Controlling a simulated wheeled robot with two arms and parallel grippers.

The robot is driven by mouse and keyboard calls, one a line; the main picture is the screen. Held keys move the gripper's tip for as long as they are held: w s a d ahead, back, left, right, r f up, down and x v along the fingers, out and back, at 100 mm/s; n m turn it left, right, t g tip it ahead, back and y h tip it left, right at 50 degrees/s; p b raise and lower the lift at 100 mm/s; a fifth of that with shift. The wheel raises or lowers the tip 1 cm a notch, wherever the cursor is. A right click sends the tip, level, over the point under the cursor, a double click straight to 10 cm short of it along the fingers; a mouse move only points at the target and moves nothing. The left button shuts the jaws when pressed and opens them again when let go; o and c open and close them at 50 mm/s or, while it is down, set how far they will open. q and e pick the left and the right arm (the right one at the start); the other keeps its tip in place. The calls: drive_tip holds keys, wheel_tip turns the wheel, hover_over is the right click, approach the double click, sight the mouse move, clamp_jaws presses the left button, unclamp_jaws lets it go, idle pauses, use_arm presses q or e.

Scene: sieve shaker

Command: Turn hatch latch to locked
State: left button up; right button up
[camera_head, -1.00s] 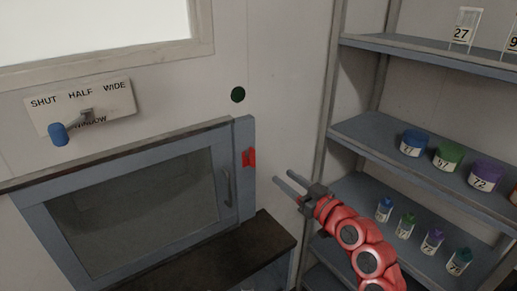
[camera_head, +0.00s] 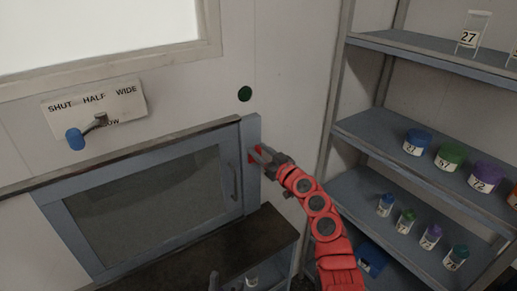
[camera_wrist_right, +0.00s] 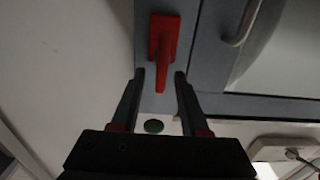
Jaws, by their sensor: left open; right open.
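The red hatch latch (camera_head: 252,155) sits on the grey frame just right of the glazed hatch door (camera_head: 150,205). In the right wrist view the latch (camera_wrist_right: 164,38) shows a red plate with a lever pointing down the picture, toward the green disc. My right gripper (camera_head: 259,153) is at the latch and partly covers it in the head view. In the wrist view its open fingers (camera_wrist_right: 161,80) stand either side of the lever's end, with gaps visible.
A window lever with a blue knob (camera_head: 76,139) is on a SHUT/HALF/WIDE plate at left. A green disc (camera_head: 245,94) is on the wall above the latch. Shelves (camera_head: 375,130) with numbered jars and bottles stand at right. A dark counter (camera_head: 262,235) lies below the hatch.

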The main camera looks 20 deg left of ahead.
drive_tip(key=shift+w+a, duration=0.25)
drive_tip(key=shift+a, duration=0.1)
clamp_jaws()
